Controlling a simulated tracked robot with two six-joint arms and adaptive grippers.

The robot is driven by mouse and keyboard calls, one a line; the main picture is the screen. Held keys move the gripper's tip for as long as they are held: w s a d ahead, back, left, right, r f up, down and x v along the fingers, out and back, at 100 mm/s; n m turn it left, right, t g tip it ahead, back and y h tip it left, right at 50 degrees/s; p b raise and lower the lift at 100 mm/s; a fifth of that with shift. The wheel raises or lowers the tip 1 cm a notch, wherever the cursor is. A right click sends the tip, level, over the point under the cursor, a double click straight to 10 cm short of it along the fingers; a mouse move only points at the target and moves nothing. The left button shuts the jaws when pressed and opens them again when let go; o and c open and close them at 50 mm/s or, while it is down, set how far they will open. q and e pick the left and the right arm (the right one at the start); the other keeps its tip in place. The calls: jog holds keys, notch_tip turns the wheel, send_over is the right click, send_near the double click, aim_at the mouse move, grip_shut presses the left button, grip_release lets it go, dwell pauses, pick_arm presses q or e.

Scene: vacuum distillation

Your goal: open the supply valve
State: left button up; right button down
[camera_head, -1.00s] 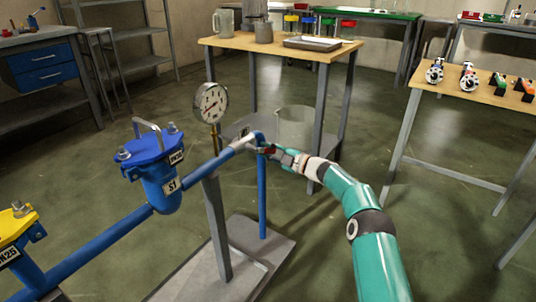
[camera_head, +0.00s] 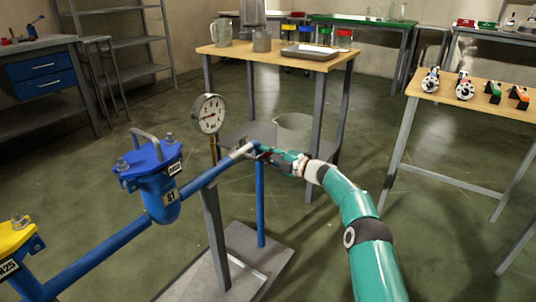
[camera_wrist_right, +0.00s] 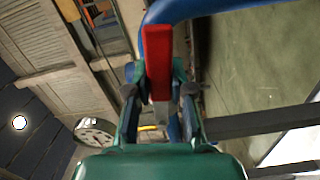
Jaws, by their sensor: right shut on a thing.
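The supply valve (camera_head: 243,150) is a grey fitting at the upper end of the sloping blue pipe (camera_head: 212,173), near the bend into the upright blue pipe (camera_head: 261,205). Its red lever (camera_wrist_right: 158,65) shows in the right wrist view, between the fingers of my right gripper (camera_wrist_right: 158,105). In the head view my right gripper (camera_head: 268,153) is at the pipe bend, just right of the valve, and hides most of the lever. The gripper is shut on the lever. My left gripper is not in view.
A round pressure gauge (camera_head: 209,114) stands left of the valve. A blue filter housing (camera_head: 153,175) labelled S1 sits lower on the pipe. A wooden table (camera_head: 225,50) stands behind, with a clear container (camera_head: 293,130) below it. Another table (camera_head: 480,102) holds valves at right.

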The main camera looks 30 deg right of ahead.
jog(key=c, duration=1)
grip_release()
jog(key=shift+a, duration=0.25)
jog(key=shift+d, duration=0.1)
jog(key=shift+d, duration=0.1)
jog(key=shift+s+d, duration=0.25)
jog(key=shift+s, duration=0.2)
jog(key=v, duration=1)
jog(key=shift+s, duration=0.4)
jog(key=shift+f, duration=0.15)
